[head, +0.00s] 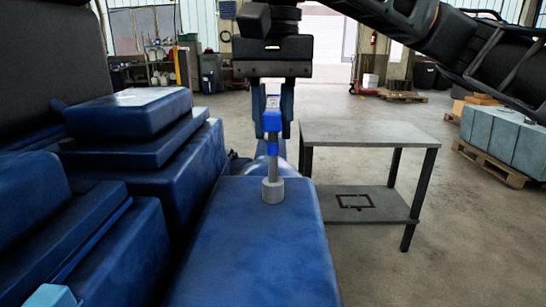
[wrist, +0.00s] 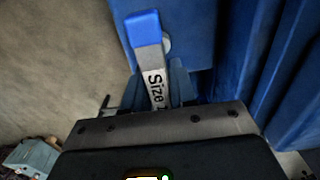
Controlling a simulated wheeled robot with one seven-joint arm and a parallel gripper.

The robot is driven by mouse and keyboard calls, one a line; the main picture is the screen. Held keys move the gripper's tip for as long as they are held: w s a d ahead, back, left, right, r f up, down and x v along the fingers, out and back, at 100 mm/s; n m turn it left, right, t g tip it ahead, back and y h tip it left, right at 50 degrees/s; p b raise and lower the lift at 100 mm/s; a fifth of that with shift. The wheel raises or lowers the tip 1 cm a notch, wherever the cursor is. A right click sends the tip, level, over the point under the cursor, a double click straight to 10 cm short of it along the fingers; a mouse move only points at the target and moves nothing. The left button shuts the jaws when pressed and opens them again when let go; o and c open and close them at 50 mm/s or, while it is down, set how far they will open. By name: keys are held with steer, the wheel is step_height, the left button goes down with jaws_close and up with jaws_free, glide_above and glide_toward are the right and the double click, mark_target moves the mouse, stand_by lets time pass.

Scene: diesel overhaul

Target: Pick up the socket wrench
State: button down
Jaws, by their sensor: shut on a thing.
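The socket wrench (head: 272,160) hangs upright below my gripper in the head view, with a blue grip at the top, a grey shaft and a wide round socket end at the bottom. My gripper (head: 272,128) is shut on its upper part, with a finger on each side. The socket end is over the top of the blue engine block; I cannot tell whether it touches. In the wrist view the wrench (wrist: 155,75) shows a blue end and a pale strip reading "Size", between the fingers of my gripper (wrist: 160,85).
Blue engine blocks (head: 130,150) rise at the left, beside the flat blue top (head: 250,245). A grey two-tier table (head: 370,133) with a black frame outline on its lower shelf stands at the right. A pallet with grey-blue blocks (head: 500,135) is farther right. Floor between is clear.

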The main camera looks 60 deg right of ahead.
mark_target(272, 102)
steer(key=shift+r, duration=0.1)
stand_by(0.3)
steer(key=shift+r, duration=0.5)
step_height(272, 102, up, 3)
steer(key=shift+f, duration=0.15)
steer(key=s+d+r+b, duration=0.1)
steer(key=s+d+r, duration=0.3)
steer(key=d+r, duration=0.3)
steer(key=d, duration=0.4)
steer(key=shift+s+r, duration=0.1)
steer(key=c, duration=1.5)
jaws_free()
jaws_close()
